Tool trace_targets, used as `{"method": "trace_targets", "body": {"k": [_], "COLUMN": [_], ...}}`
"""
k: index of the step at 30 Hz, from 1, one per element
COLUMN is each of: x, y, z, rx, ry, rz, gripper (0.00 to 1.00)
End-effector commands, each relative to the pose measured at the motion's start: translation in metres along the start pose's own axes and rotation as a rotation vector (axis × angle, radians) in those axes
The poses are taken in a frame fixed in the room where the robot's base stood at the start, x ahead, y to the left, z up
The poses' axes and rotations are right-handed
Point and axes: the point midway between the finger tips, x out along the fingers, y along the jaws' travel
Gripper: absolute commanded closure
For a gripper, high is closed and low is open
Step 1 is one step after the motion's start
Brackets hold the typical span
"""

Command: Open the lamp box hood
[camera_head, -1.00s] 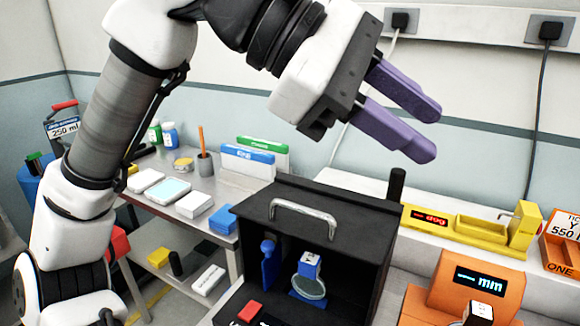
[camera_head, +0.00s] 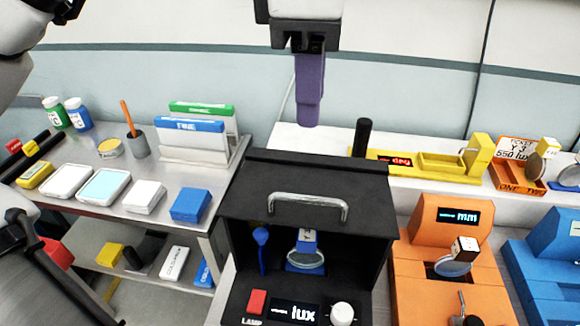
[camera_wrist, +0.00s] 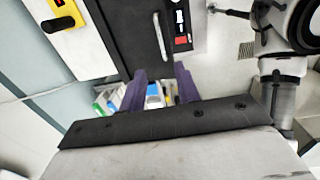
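The lamp box is black, with a dark hood (camera_head: 265,185) lying down over its top and a silver bar handle (camera_head: 307,201) on the hood's front part. The open front below shows a blue piece and a round lens holder inside. My gripper (camera_head: 309,121) points down with purple fingers, above and behind the box, clear of the handle; one finger hides the other there. In the wrist view my gripper (camera_wrist: 159,76) has its two fingers apart with nothing held between them. The hood (camera_wrist: 128,30) and handle (camera_wrist: 160,37) lie beyond the fingertips.
A black post (camera_head: 362,138) stands behind the box's right corner. An orange device (camera_head: 445,220) stands close on the right, with a yellow device (camera_head: 440,163) behind. On the left, a metal table (camera_head: 170,215) holds boxes, bottles and file racks. A lux display (camera_head: 295,311) sits in front.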

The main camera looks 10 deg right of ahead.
Motion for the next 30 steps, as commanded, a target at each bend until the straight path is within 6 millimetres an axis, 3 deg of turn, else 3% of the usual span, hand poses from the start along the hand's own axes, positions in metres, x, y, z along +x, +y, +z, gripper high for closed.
{"method": "trace_targets", "body": {"k": [8, 24, 30], "x": [0.016, 0.107, 0.13], "y": [-0.001, -0.001, -0.001], "z": [-0.001, -0.002, -0.002], "rx": [-0.006, 0.0, -0.003], "ry": [0.016, 0.012, 0.013], "rz": [-0.005, -0.007, -0.005], "gripper": [0.68, 0.68, 0.68]}}
